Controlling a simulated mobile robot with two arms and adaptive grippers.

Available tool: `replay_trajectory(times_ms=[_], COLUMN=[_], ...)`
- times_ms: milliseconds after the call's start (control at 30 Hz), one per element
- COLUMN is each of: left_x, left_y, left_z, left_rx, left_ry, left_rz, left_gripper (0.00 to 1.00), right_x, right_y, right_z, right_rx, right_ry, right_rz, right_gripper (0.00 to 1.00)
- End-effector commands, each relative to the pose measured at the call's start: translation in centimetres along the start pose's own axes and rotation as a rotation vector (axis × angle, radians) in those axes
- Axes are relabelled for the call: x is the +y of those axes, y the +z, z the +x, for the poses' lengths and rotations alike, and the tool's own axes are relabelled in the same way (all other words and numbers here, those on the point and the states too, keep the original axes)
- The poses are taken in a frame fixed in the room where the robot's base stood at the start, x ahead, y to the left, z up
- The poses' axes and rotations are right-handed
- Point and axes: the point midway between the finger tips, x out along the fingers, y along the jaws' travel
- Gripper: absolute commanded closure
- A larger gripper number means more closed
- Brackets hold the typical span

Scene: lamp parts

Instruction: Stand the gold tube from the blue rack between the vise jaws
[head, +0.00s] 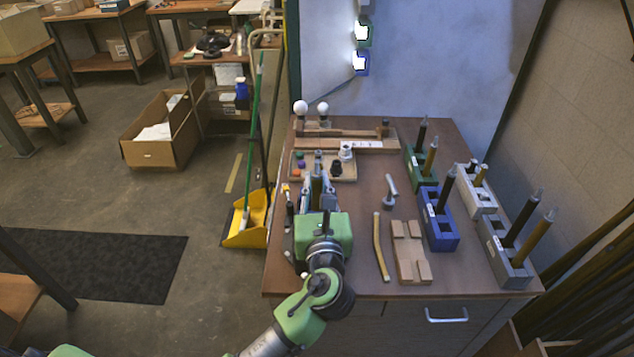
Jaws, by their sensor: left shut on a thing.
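My left gripper (317,188) is over the left part of the workbench, shut on an upright tube. The tube (316,186) looks gold-olive with a grey tip, and its lower end is hidden by the gripper. The blue rack (439,233) stands right of centre with a black tube (446,188) upright in it; no gold tube shows there. I cannot make out the vise or its jaws clearly; the gripper covers that part of the bench, so I cannot tell whether the tube is between them. My right gripper is not in view.
A green rack (419,171), a white rack (476,198) and a grey rack (505,254) hold other tubes. A parts tray (343,176) is behind.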

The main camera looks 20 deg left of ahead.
Motion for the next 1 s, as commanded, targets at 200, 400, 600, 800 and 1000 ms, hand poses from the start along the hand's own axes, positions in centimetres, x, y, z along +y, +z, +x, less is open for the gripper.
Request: replay_trajectory(times_ms=[200,400,600,800,1000], left_x=[0.0,0.0,0.0,0.0,-0.1], left_y=[-0.3,-0.6,-0.6,-0.7,-0.8], left_z=[0.0,0.0,0.0,0.0,-1.7], left_rx=[-0.001,-0.001,-0.001,0.001,0.002], left_ry=[0.0,0.0,0.0,0.0,-0.003], left_rz=[0.001,0.001,0.0,0.0,0.0], left_gripper=[1.0,1.0,0.65,0.65,0.65], right_x=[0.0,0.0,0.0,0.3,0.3], right_y=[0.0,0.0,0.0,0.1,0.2], right_z=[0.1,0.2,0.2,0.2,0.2], right_rx=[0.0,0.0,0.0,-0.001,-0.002], right_ry=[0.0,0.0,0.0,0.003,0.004], right_rz=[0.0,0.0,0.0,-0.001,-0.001], right_gripper=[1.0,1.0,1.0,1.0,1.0])
